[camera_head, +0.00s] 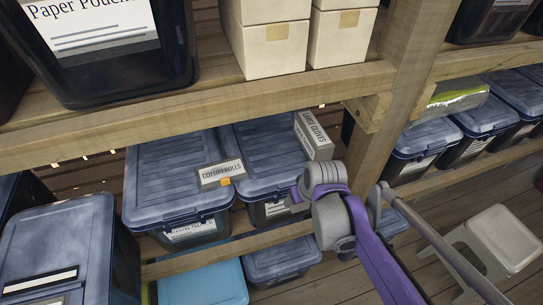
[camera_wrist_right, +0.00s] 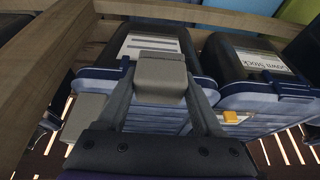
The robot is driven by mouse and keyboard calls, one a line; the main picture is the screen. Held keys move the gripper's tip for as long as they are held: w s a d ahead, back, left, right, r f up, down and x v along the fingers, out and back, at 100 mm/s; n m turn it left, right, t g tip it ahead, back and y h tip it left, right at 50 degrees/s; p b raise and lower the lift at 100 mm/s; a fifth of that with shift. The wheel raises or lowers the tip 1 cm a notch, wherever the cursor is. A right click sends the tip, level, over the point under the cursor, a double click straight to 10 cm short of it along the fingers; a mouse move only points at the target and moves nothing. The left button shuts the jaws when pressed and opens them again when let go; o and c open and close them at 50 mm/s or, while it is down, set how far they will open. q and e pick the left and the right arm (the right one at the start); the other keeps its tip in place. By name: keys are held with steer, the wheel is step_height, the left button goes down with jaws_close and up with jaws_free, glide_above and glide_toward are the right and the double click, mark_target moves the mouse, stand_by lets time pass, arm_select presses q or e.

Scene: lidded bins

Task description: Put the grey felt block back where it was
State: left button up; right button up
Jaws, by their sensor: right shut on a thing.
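My right gripper (camera_wrist_right: 160,88) is shut on a plain grey block (camera_wrist_right: 160,78), which looks like the grey felt block. In the right wrist view the block sits between the fingertips, in front of a blue-lidded bin. In the head view my right arm reaches in from the lower right over the front of the right-hand middle bin; its wrist hides the jaws, and I cannot make out the block there. Whether the block touches the bin cannot be told. My left gripper is not in view.
Two blue-lidded bins stand side by side on the middle shelf, left (camera_head: 165,160) and right (camera_head: 262,140). A Cotton Rolls box (camera_head: 222,174) and a Large Gloves box (camera_head: 313,137) lie on the lids. A wooden beam (camera_head: 190,108) and post (camera_head: 402,65) hem the space. A stool (camera_head: 503,238) stands right.

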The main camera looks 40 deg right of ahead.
steer(key=w+d, duration=0.1)
steer(key=w, duration=0.3)
steer(key=w+d, duration=0.2)
steer(key=w, duration=0.3)
steer(key=w+d, duration=0.1)
steer(key=w, duration=0.3)
steer(key=shift+w+d+r+p, duration=0.1)
steer(key=shift+w+d+p, duration=0.1)
steer(key=shift+d+p, duration=0.1)
steer(key=w, duration=0.2)
steer(key=w+d, duration=0.1)
steer(key=shift+w, duration=0.35)
steer(key=shift+f, duration=0.85)
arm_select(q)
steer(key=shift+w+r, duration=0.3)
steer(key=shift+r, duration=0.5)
arm_select(e)
steer(key=shift+s+r, duration=0.1)
steer(key=shift+s, duration=0.1)
